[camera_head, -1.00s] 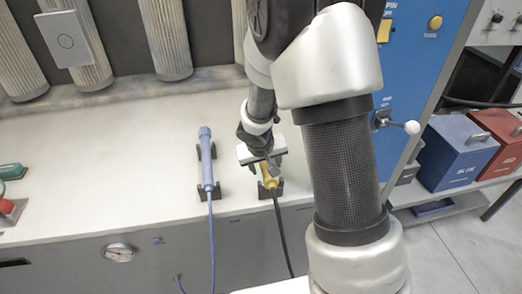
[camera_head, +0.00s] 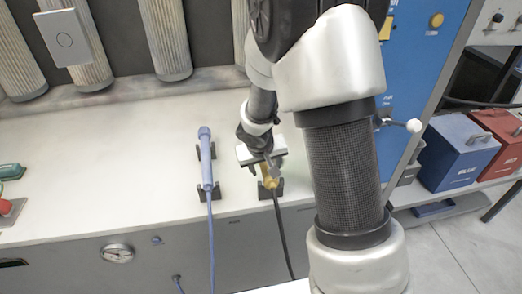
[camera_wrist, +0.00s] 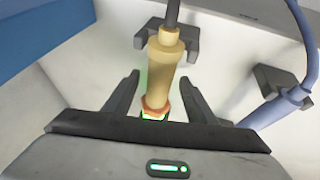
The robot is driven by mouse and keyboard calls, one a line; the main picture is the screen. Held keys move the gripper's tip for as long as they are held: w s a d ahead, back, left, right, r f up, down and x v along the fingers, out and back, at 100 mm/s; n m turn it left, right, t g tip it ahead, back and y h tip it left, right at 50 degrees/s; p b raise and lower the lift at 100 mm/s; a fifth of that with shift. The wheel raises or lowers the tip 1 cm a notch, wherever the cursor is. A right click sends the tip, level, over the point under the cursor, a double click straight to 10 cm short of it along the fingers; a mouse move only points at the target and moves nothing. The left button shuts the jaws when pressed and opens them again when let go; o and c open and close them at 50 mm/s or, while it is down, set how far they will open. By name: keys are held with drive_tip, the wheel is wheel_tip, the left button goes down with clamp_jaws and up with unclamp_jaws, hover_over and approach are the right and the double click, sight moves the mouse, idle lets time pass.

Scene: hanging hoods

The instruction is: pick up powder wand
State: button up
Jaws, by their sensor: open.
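A tan-yellow wand (camera_head: 270,180) with a dark cable rests in dark cradle holders on the white counter. In the wrist view the tan wand (camera_wrist: 167,62) lies between the two fingers of my gripper (camera_wrist: 160,79), with an orange ring and a green glow near its lower end. The fingers are spread, with a gap visible on each side of the wand. In the head view my gripper (camera_head: 262,160) is over the far part of this wand and hides it. A blue wand (camera_head: 206,165) with a blue cable lies in its own holders to the left.
The blue wand also shows close on the right in the wrist view (camera_wrist: 275,108). Pleated filter columns (camera_head: 165,40) stand behind the counter. A blue control panel (camera_head: 415,60) is at right, with blue (camera_head: 458,152) and red (camera_head: 497,140) bins beyond. The counter's left middle is clear.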

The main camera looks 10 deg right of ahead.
drive_tip(key=c, duration=1.2)
drive_tip(key=shift+r, duration=0.1)
drive_tip(key=shift+w+r+p, duration=0.1)
drive_tip(key=shift+r+p, duration=3.85)
drive_tip(key=shift+r, duration=3.75)
